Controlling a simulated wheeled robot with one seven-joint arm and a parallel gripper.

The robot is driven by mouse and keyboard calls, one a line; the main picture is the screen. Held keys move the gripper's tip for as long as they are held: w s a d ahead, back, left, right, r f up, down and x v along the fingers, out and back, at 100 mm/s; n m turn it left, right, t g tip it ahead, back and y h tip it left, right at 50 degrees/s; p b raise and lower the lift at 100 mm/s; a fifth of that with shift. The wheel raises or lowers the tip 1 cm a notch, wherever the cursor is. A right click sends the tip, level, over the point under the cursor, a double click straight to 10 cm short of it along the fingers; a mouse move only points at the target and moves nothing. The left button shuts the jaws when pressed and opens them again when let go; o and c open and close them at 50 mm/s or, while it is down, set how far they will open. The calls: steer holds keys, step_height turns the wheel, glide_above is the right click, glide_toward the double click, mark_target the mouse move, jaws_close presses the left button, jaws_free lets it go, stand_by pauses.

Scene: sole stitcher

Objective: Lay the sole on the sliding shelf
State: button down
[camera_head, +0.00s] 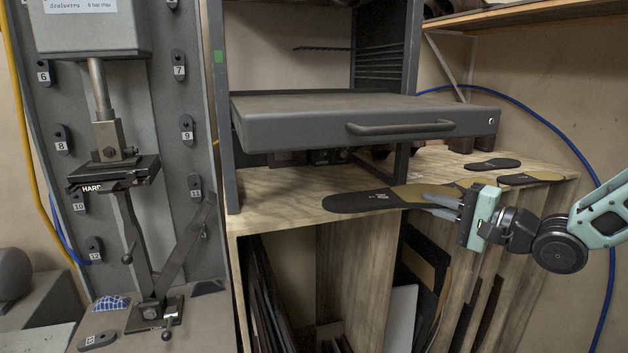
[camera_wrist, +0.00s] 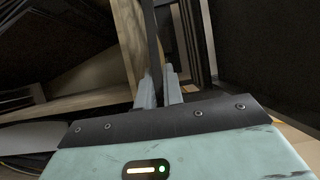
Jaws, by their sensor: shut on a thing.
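The sole (camera_head: 365,200) is dark at its left end and tan towards my gripper. My gripper (camera_head: 445,204) comes from the right and is shut on the sole's right end, holding it nearly flat. In the wrist view the sole shows edge-on as a dark strip (camera_wrist: 152,40) between the fingertips (camera_wrist: 160,85). The sliding shelf (camera_head: 290,124) is a grey slab with a bar handle (camera_head: 400,128), sticking out of a dark frame. Its visible top is bare. In the head view the sole appears lower than the shelf, near the wooden bench's front edge; they are apart.
Two more soles, one (camera_head: 493,164) behind the other (camera_head: 530,178), lie on the wooden bench (camera_head: 285,200) at right. A frame post (camera_head: 224,110) stands left of the shelf. A press (camera_head: 115,170) is at far left. A blue hose (camera_head: 598,180) runs along the right wall.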

steer(key=s+d+f+m+t+h, duration=0.1)
steer(key=s+d+f+m+h, duration=0.2)
steer(key=f, duration=0.8)
steer(key=s+d+f+m+t+h, duration=0.2)
steer(key=s+f+h, duration=0.3)
steer(key=f, duration=0.6)
steer(key=s+d+f+m+t+h, duration=0.2)
steer(key=s+d+f+m+h, duration=0.2)
steer(key=f, duration=0.7)
steer(key=shift+s+d+f+h, duration=0.15)
steer(key=shift+s+h, duration=0.3)
steer(key=shift+h, duration=0.25)
step_height(320, 180, down, 3)
steer(key=b, duration=0.3)
steer(key=shift+w, duration=0.15)
steer(key=shift+r, duration=0.25)
